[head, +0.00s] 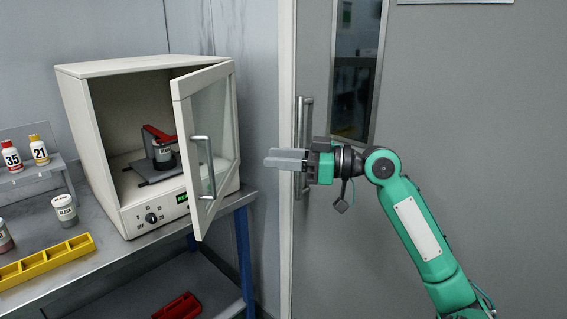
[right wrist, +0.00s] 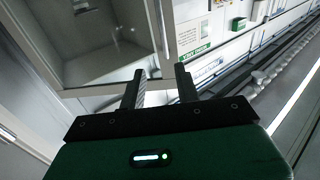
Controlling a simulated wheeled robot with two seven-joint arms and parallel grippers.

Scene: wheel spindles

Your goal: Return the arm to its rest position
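My right arm, green, comes in from the lower right in the head view. Its gripper (head: 285,159) points left and is held in the air in front of a grey door. In the right wrist view the two dark fingers of my right gripper (right wrist: 159,88) stand apart with nothing between them. The gripper is apart from the white cabinet's open door (head: 210,150), to the right of its handle (head: 203,168). My left gripper is not in view.
The white cabinet (head: 150,68) holds a red-and-grey fixture with a jar (head: 162,155). A red tray (head: 178,306) lies below. The grey door (head: 470,100) is behind my arm.

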